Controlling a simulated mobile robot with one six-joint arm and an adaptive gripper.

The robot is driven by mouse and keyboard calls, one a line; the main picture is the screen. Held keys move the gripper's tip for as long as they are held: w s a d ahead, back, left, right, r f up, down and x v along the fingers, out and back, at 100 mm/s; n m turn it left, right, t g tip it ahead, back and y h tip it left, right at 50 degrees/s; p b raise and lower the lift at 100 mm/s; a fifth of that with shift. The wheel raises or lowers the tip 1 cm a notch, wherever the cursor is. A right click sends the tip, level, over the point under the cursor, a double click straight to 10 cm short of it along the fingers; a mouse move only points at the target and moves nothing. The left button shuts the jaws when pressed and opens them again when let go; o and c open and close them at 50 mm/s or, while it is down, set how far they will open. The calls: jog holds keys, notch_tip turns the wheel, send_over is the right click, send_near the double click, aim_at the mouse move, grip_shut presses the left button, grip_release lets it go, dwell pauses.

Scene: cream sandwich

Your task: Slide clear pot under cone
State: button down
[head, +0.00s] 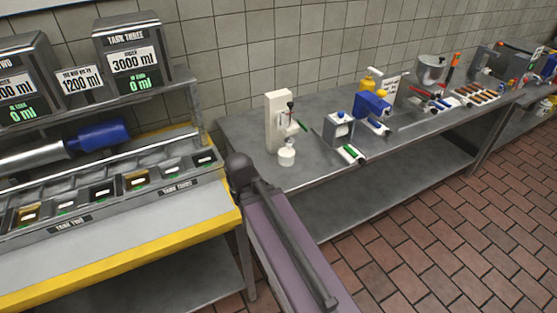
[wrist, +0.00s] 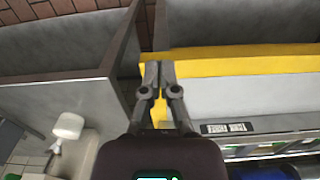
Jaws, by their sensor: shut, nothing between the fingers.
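My gripper (wrist: 159,72) shows in the wrist view with its two fingers together and nothing between them. It points toward the yellow edge of the left counter. In the head view my arm crosses the lower middle, and I cannot make out the fingers. A white upright stand (head: 276,118) is on the grey bench, with a small pale pot (head: 286,157) at its foot. I cannot tell whether this pot is clear, and I cannot make out a cone. A white rounded object (wrist: 68,127) appears at the lower left of the wrist view, apart from my gripper.
The yellow-edged counter (head: 120,257) with several small bins stands at left. A blue-and-white device (head: 339,128), a green-tipped item (head: 350,153) and a blue device (head: 373,105) are right of the stand. Bare grey bench top (head: 247,130) lies left of the stand.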

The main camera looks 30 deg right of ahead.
aim_at(280, 164)
jog(key=w+d+m+h, duration=0.1)
jog(key=w+d+m, duration=0.4)
jog(key=w, duration=0.4)
jog(key=w+d+m+h, duration=0.1)
jog(key=w+d+m, duration=0.4)
jog(key=w+m, duration=0.2)
jog(key=w+d+m+h, duration=0.1)
jog(key=w+d+m, duration=0.4)
jog(key=w, duration=0.5)
jog(key=shift+w+d+r+m, duration=0.3)
jog(key=shift+d+m, duration=0.05)
jog(key=shift+m, duration=0.65)
jog(key=shift+f, duration=0.1)
jog(key=b+x, duration=1)
jog(key=shift+s+d, duration=0.1)
jog(key=shift+s, duration=0.05)
jog(key=shift+s+d, duration=0.15)
jog(key=shift+d, duration=1.85)
jog(key=shift+d, duration=1.05)
